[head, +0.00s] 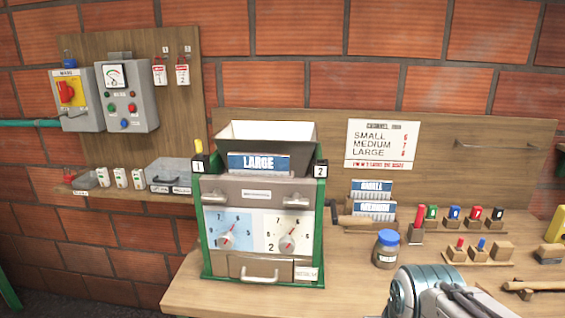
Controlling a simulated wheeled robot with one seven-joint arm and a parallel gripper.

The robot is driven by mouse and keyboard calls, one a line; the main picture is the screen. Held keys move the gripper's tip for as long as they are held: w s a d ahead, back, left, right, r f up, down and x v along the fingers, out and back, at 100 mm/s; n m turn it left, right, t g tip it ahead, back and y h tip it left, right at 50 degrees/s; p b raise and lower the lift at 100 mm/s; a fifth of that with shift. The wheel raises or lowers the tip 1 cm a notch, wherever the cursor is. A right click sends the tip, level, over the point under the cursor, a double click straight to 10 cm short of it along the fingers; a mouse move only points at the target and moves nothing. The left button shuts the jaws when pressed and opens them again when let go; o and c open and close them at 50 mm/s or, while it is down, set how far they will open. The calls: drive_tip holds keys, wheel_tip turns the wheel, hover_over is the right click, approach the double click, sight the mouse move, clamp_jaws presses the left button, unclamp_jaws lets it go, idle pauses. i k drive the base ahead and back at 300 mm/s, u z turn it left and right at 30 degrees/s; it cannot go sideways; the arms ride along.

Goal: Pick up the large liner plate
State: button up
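A blue plate with white lettering "LARGE" (258,163) sits upright at the upper front of a green-framed machine (206,240), just below its white hopper. I take it to be the large liner plate; its lower edge meets the grey panel, so how deep it sits cannot be told. Two more blue-labelled plates (372,188) stand in a wooden rack to the right of the machine; the front one seems to read "MEDIUM". A part of my arm shows at the bottom right, but my gripper is out of the picture.
A blue-lidded jar (386,249) stands between the machine and my arm. Several coloured pegs and wooden blocks (478,255) line the bench at right. A shelf with small items (125,190) and control boxes (126,95) is at left. Bench front is bare near the machine.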

sight(239, 162)
drive_tip(key=u, duration=0.05)
drive_tip(key=k, duration=0.5)
drive_tip(key=u, duration=0.7)
drive_tip(key=i, duration=0.4)
